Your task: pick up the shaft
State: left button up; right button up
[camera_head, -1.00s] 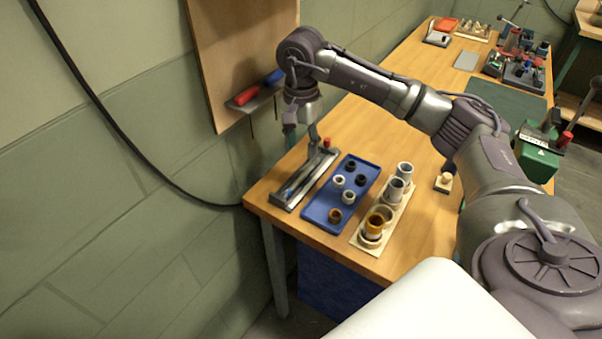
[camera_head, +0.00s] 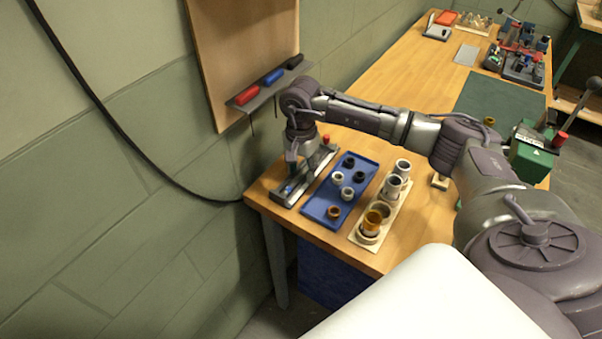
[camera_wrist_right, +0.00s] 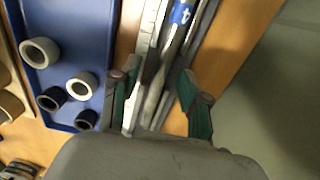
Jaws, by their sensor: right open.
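The shaft, a grey metal rod with a blue band, lies in a long narrow grey tray (camera_head: 318,163) at the table's left edge. In the right wrist view the shaft (camera_wrist_right: 182,16) runs from the top centre down between my right gripper's fingers. My right gripper (camera_wrist_right: 158,92) is open, with one green-padded finger on each side of the shaft and tray. In the head view the right gripper (camera_head: 291,164) points down over the tray; the arm hides part of the shaft. Contact with the shaft cannot be told. My left gripper is not in view.
A blue tray (camera_head: 318,211) with several dark, white and brown rings is beside the grey tray. A pale board (camera_head: 358,236) holds several cylinders. A wall rack (camera_head: 266,90) with red and blue-handled tools hangs close behind the arm.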

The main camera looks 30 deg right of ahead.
grip_shut()
jog(key=shift+r, duration=0.1)
